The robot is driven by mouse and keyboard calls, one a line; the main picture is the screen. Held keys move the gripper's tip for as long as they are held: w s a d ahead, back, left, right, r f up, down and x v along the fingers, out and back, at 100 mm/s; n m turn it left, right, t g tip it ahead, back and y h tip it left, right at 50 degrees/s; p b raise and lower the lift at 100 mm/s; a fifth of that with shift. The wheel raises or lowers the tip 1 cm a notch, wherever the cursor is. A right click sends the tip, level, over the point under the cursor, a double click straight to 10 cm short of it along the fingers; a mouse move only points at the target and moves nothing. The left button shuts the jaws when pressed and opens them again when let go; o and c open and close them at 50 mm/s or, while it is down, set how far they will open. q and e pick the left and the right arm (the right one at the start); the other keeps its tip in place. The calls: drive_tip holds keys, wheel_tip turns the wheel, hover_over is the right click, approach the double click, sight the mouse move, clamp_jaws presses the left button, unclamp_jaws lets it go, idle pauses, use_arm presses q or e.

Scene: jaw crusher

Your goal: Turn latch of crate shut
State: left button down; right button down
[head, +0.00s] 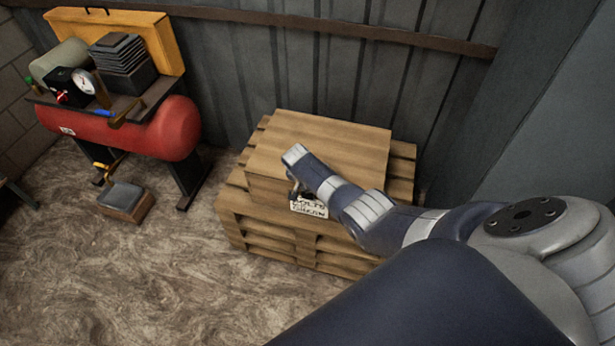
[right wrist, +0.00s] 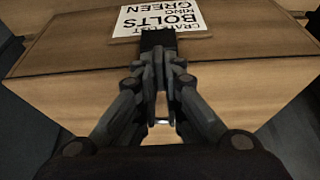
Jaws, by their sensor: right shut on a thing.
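The wooden crate (head: 345,140) sits with its flat lid on top against the back wall. A white paper label (head: 309,208) is on its front; in the right wrist view the label (right wrist: 165,16) reads upside down, with "BOLTS" and "GREEN" on it. The latch (right wrist: 158,38) is a dark piece in front of the label. My right gripper (head: 296,190) reaches the crate's front from above. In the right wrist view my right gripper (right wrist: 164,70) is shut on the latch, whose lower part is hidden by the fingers. My left gripper is not in view.
The crate stands on stacked wooden pallets (head: 285,240). A red compressor tank (head: 165,130) with gauges and tools on its shelf stands at the left. A small box-like pedal (head: 125,200) lies on the floor. The floor at the lower left is clear.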

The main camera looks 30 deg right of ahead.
drive_tip(key=c, duration=1.7)
unclamp_jaws()
drive_tip(key=shift+v, duration=6)
drive_tip(key=s+a+f+n+g+y, duration=0.1)
drive_tip(key=s+a+f+n, duration=0.25)
drive_tip(key=s+f, duration=0.8)
drive_tip(key=s+a+f+n+y, duration=0.15)
drive_tip(key=s+f+n, duration=0.25)
drive_tip(key=s+f, duration=0.8)
drive_tip(key=s+a+f+n, duration=0.1)
drive_tip(key=s+f, duration=0.3)
drive_tip(key=s, duration=0.4)
drive_tip(key=s+a+f+n, duration=0.2)
drive_tip(key=s+f, duration=0.3)
drive_tip(key=s, duration=0.4)
drive_tip(key=s+a+f+n+y, duration=0.1)
drive_tip(key=s+f, duration=0.3)
drive_tip(key=s, duration=0.4)
drive_tip(key=shift+s+a+f+n+g, duration=0.15)
drive_tip(key=shift+s+a+n+g, duration=0.25)
drive_tip(key=shift+a, duration=0.2)
